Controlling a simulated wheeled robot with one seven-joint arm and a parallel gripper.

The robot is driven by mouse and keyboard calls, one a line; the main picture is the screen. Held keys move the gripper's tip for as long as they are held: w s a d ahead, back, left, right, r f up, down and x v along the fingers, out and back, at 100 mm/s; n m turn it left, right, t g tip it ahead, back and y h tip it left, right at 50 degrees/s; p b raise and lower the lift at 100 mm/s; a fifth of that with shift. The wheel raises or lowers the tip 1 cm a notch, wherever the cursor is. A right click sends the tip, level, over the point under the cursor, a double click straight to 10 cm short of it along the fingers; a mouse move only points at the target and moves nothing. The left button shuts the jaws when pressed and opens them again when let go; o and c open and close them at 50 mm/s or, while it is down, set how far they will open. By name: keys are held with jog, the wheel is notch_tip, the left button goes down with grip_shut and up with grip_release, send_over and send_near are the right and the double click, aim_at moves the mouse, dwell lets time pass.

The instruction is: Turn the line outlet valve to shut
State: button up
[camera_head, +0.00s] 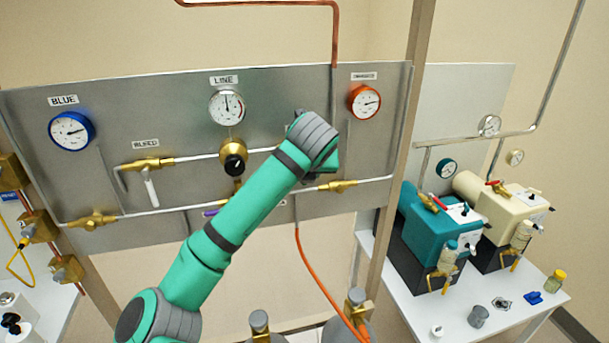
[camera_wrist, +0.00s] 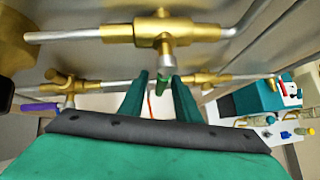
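A brass valve (camera_wrist: 155,30) on a horizontal steel pipe, which I take for the line outlet valve, is at the top of the wrist view. A short silver stem hangs from it, with a dark green handle (camera_wrist: 163,78) at its end. My gripper (camera_wrist: 160,76) has its two teal fingers apart, one on each side of the handle. A gap shows on the left side; whether the right finger touches it I cannot tell. In the head view my arm hides this valve and my gripper, to the right of the brass regulator (camera_head: 232,155) under the LINE gauge (camera_head: 227,107).
The bleed valve (camera_head: 152,163) with a silver lever is left of the regulator. A lower pipe carries brass fittings (camera_head: 337,186) and a valve with a purple lever (camera_wrist: 40,107). An orange hose (camera_head: 318,275) hangs below. Pumps (camera_head: 440,235) stand on a white bench at right.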

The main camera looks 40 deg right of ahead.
jog(key=shift+r, duration=0.1)
jog(key=v, duration=1)
jog(key=shift+s+r, duration=0.2)
jog(key=shift+s, duration=0.1)
jog(key=shift+a, duration=0.15)
